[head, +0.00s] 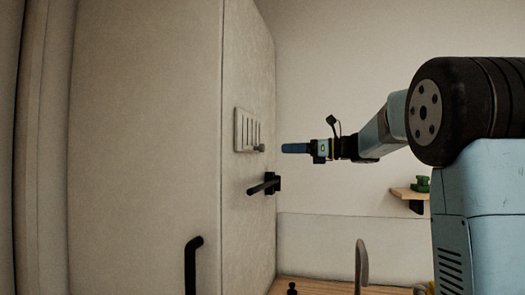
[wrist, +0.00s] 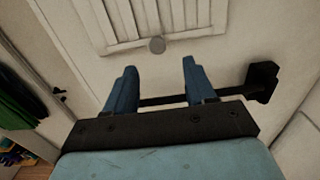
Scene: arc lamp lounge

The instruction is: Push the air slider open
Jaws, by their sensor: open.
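The air slider is a pale slatted vent plate (head: 246,130) on the tall pale wall panel, with a small round grey knob (head: 262,148) at its lower right. In the wrist view the slats (wrist: 150,20) fill the top and the knob (wrist: 157,45) sits at the plate's lower edge. My gripper (head: 284,148) is to the right of the knob in the head view, level with it and apart from it. In the wrist view my gripper (wrist: 158,68) has its two blue fingers spread, with nothing between the tips. The knob appears just beyond the gap.
A black bar on a mount (head: 266,185) juts from the panel below the vent; it also shows behind my fingers in the wrist view (wrist: 262,82). A black door handle (head: 192,265) is lower left. A small shelf (head: 410,193) and a tap (head: 361,262) are to the right.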

